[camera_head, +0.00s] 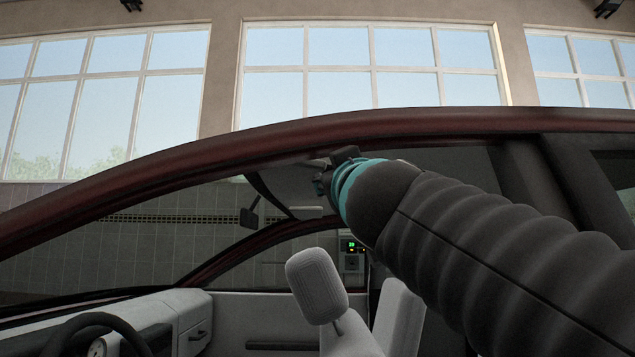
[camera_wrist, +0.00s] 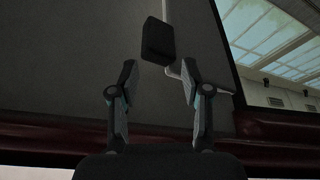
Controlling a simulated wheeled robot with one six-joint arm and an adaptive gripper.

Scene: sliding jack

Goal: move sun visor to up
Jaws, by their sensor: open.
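My gripper (camera_head: 322,183) is at the top of the car's side opening, just under the red roof rail. In the wrist view my gripper (camera_wrist: 158,66) is open, its two fingers apart with nothing between the tips. A dark slanted strip (camera_head: 264,190) under the roof, left of my gripper, may be the sun visor seen nearly edge-on; I cannot tell for sure. In the wrist view a dark block (camera_wrist: 157,40) shows beyond the fingertips, against the grey lining (camera_wrist: 60,60); whether it is the visor or the mirror is unclear. My arm hides part of the cabin.
The red roof rail (camera_head: 330,128) arches closely over my gripper. A rear-view mirror (camera_head: 250,217) hangs to its left. Below are a grey headrest (camera_head: 317,285), the dashboard (camera_head: 180,310) and the steering wheel (camera_head: 95,325). The cabin space left of the headrest is open.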

